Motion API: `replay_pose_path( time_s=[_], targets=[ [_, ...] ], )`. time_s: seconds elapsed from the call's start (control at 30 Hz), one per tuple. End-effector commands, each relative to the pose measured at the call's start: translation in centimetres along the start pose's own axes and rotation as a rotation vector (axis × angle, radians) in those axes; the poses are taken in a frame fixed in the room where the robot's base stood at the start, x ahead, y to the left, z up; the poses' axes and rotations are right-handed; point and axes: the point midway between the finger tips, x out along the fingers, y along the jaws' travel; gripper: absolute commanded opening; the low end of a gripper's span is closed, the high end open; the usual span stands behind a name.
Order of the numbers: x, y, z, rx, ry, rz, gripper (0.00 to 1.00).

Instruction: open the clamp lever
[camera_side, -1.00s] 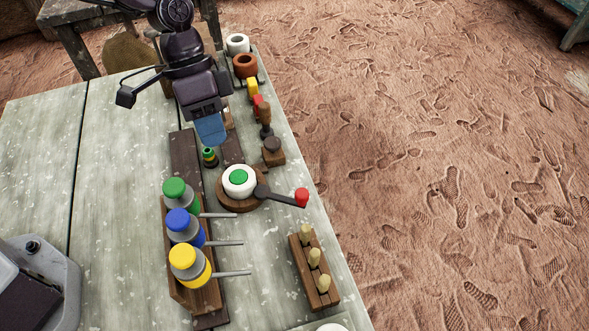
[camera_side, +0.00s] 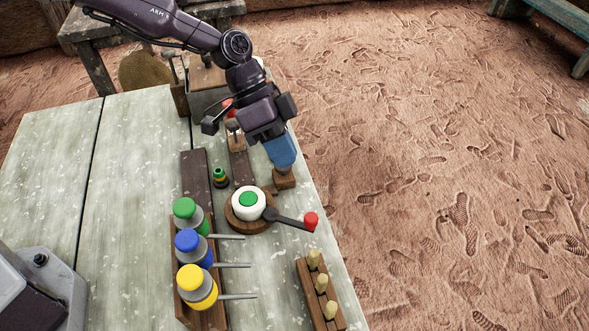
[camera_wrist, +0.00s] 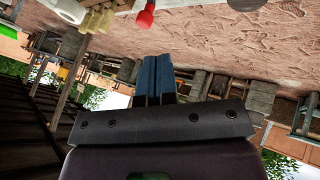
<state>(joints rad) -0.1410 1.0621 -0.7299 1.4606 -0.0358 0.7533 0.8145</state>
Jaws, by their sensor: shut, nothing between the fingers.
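The clamp lever (camera_side: 288,219) is a dark arm with a red knob (camera_side: 311,221) at its end. It reaches right from a round wooden base (camera_side: 247,226) that carries a white ring with a green centre (camera_side: 248,199). My gripper (camera_side: 283,158) has blue fingers and is shut and empty. It is above and behind the lever in the side view, apart from the knob, near a small wooden block (camera_side: 285,180). In the wrist view my shut fingers (camera_wrist: 155,80) show at the centre, and the red knob (camera_wrist: 145,17) is at the top edge.
Green, blue and yellow capped bottles (camera_side: 196,285) with thin spouts stand in a wooden rack left of the lever. A wooden rack with pale pegs (camera_side: 321,291) lies in front of it. The table's right edge runs close to the knob.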

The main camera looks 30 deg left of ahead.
Motion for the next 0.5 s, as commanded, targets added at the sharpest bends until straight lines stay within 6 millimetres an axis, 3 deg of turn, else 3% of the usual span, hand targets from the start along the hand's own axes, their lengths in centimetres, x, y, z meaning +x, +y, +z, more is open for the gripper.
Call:
replay_pose_path(
  time_s=[0.3,0.5],
  targets=[
    [5.9,0.1,0.1,0.0,-0.002,0.003,0.0],
    [8.2,0.0,0.0,0.0,0.0,0.0,0.0]
  ],
)
